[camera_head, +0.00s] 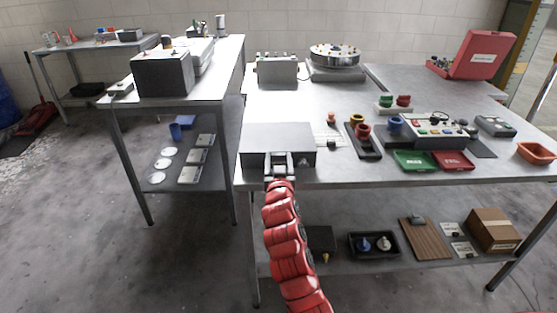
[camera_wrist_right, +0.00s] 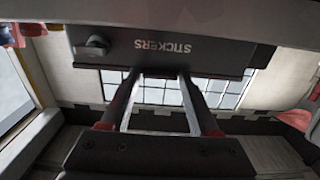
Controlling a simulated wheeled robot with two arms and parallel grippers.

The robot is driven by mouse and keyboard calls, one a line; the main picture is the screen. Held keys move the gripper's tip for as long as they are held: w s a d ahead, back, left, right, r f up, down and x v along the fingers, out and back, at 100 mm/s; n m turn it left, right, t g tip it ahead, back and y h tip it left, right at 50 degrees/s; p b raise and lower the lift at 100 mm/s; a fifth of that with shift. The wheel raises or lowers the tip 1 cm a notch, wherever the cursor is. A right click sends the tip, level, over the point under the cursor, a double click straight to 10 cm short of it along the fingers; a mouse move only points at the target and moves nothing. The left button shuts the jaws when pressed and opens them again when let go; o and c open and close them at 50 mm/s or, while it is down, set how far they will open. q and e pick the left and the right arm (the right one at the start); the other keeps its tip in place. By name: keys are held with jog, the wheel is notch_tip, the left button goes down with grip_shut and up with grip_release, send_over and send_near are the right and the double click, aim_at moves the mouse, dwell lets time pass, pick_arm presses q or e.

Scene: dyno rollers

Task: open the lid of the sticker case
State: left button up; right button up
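The sticker case is a flat grey box (camera_head: 262,136) at the front left edge of the main table, with its lid looking shut. In the right wrist view its dark face (camera_wrist_right: 205,62) carries the word STICKERS upside down, with a small rounded fitting at one end. My right gripper (camera_head: 283,158) is at the middle of the case's front side. In the wrist view its two fingers (camera_wrist_right: 158,74) are apart with a gap between them, their tips at the case's edge. I cannot tell whether they touch it. My left gripper is not in view.
Right of the case lie a dark tray with coloured rings (camera_head: 362,138), a green tray (camera_head: 415,161), a red tray (camera_head: 455,161) and a control panel (camera_head: 437,128). A round device (camera_head: 335,56) and a grey unit (camera_head: 277,69) stand behind. The tabletop directly behind the case is clear.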

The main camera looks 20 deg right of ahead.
grip_shut()
